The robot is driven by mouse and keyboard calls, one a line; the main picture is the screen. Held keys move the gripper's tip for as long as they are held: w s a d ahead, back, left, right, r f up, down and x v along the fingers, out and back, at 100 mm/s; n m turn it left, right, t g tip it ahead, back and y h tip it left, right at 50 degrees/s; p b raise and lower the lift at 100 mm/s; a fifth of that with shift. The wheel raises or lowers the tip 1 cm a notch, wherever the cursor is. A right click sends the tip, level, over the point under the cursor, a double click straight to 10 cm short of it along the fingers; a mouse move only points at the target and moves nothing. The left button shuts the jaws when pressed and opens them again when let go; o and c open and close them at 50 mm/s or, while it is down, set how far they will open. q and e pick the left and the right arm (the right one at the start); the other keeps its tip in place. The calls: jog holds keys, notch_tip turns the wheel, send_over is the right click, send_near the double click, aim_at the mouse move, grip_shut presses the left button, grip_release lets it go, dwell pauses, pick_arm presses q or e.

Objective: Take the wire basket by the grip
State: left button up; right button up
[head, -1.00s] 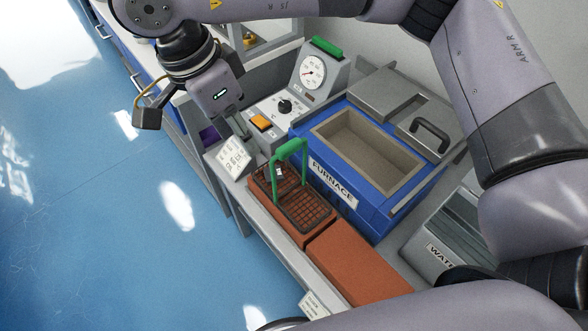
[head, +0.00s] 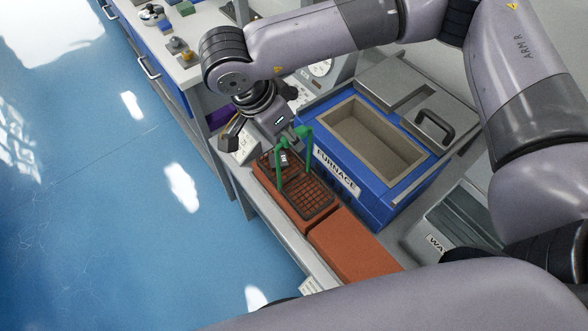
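The wire basket (head: 312,197) is a dark mesh tray with an upright green grip (head: 308,152) shaped like an arch. It sits on reddish-brown bricks beside the blue furnace. A small light-and-dark piece (head: 284,158) shows between the posts of the grip. My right gripper (head: 291,137) is at the top bar of the grip, pointing down at it from the upper left. Its fingers are small and partly hidden by the wrist, so I cannot tell whether they are open or closed around the bar. My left gripper is not in view.
The open furnace (head: 350,194) stands right of the basket, its grey lid (head: 432,125) behind the opening. A bare brick (head: 350,252) lies in front. A grey water tank (head: 470,215) is at right. A gauge panel (head: 322,67) is partly hidden behind my arm.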

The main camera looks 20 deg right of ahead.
jog(key=shift+p+x, duration=0.55)
jog(key=shift+x, duration=1.85)
jog(key=shift+w, duration=0.15)
jog(key=shift+c, duration=0.4)
grip_shut()
jog(key=shift+r, duration=0.15)
